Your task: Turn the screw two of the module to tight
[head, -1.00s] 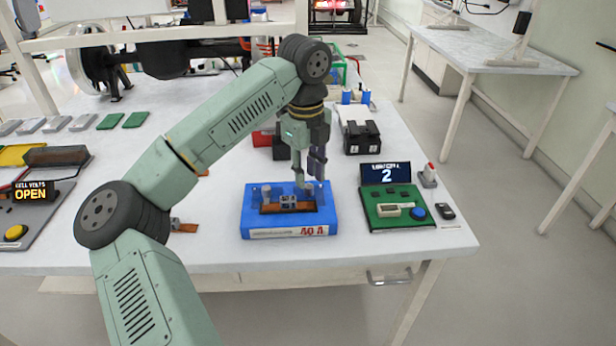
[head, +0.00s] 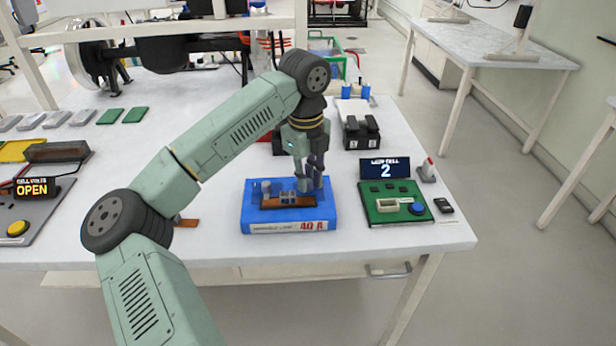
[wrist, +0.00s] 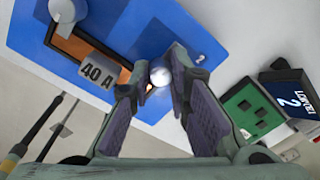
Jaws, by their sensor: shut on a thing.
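The module is a blue block (head: 262,217) with a "40 A" label on its front, near the table's front edge. An orange strip with a grey "40 A" fuse (wrist: 98,70) lies across its top. Screw two (wrist: 160,74), a round silver head beside the printed "2", is between my fingertips in the wrist view. My gripper (wrist: 160,78) is shut on it, pointing down over the module's right end in the head view (head: 311,186). The fingers hide the screw in the head view. The other screw (wrist: 62,11) stands free at the strip's far end.
A green board (head: 385,216) with a blue button (head: 416,208) and a display (head: 385,168) reading "2" stands just right of the module. Black blocks (head: 361,133) stand behind. A panel reading "OPEN" (head: 31,190) is at the left.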

